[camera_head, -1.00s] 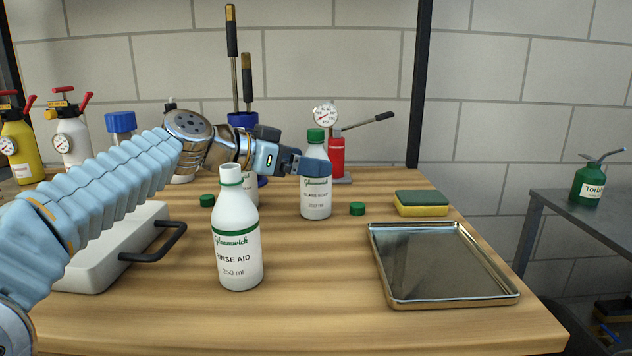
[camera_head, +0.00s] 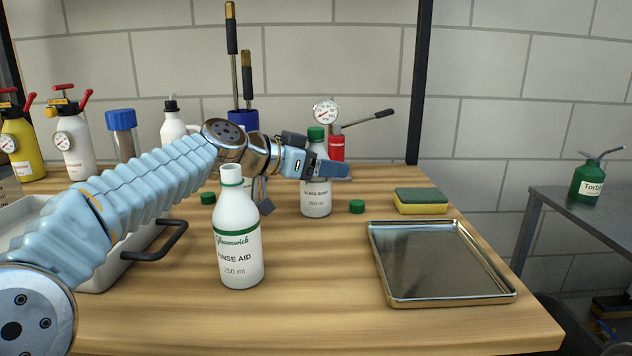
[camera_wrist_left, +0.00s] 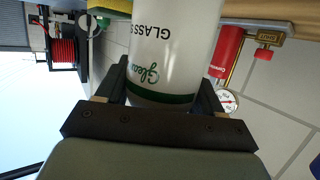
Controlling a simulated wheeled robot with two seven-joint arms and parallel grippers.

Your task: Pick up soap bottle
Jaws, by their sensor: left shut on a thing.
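The white soap bottle (camera_head: 316,203) with a green cap, labelled glass soap, stands upright toward the back of the wooden table. My left gripper (camera_head: 328,168) reaches across it from the left, covering its upper body below the cap. In the left wrist view the bottle (camera_wrist_left: 172,45) sits between the two dark fingers of the left gripper (camera_wrist_left: 162,85), which are shut on it near the green band. I see no clear gap under the bottle's base. My right gripper is not in view.
A rinse aid bottle (camera_head: 238,245) stands in front, below my forearm. A metal tray (camera_head: 440,302), a sponge (camera_head: 421,202) and a loose green cap (camera_head: 356,207) lie to the right. A red gauge pump (camera_head: 337,147) stands behind the soap bottle.

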